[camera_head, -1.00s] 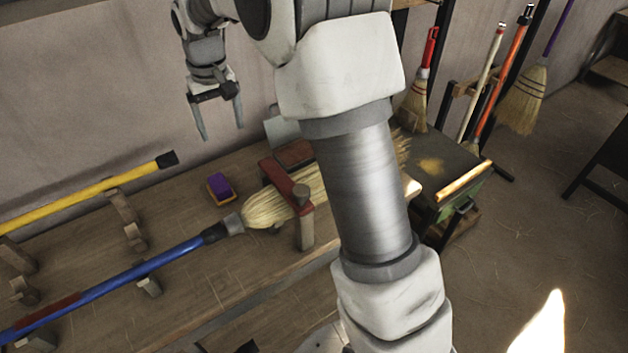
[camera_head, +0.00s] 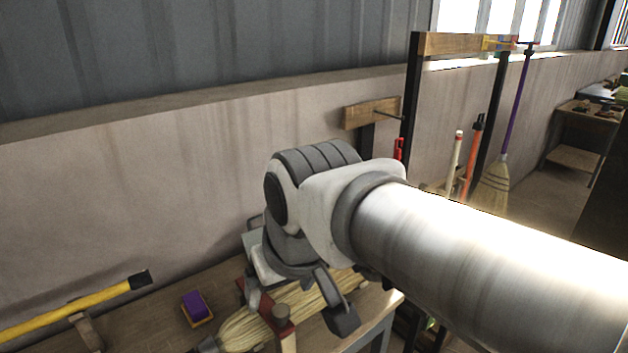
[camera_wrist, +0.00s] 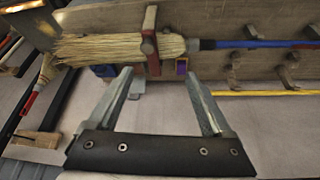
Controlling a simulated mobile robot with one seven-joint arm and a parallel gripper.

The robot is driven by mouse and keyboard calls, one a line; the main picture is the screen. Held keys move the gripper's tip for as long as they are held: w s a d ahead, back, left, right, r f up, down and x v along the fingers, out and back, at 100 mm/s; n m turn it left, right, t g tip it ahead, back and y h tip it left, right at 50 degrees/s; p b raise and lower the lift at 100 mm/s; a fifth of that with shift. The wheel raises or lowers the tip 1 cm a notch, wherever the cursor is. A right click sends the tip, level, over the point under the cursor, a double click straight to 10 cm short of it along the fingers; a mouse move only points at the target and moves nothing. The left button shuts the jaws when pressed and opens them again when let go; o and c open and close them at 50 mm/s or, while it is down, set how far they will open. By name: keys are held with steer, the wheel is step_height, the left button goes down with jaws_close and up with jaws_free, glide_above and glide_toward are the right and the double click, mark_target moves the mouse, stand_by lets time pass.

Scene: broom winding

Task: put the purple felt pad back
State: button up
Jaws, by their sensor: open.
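The purple felt pad (camera_head: 194,304) lies on the workbench (camera_head: 225,288), left of the broom head, on a thin orange-yellow base. In the wrist view a small purple patch (camera_wrist: 181,67), likely the pad, shows just beside the right fingertip. My gripper (camera_wrist: 159,69) is open, with nothing between its fingers. In the head view it hangs over the clamped broom head, to the right of the pad and apart from it. My arm hides part of the bench's right end.
A straw broom head (camera_head: 252,324) lies in a red clamp (camera_head: 282,314). A yellow handle (camera_head: 75,309) rests on wooden supports at the left. A blue handle (camera_wrist: 265,43) extends from the broom. Brooms (camera_head: 494,185) hang on a rack at the right.

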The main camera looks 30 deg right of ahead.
steer(key=s, duration=0.1)
steer(key=s+f, duration=0.1)
steer(key=s, duration=0.1)
steer(key=shift+d+f, duration=0.2)
steer(key=shift+f, duration=0.05)
steer(key=shift+r, duration=0.2)
stand_by(0.3)
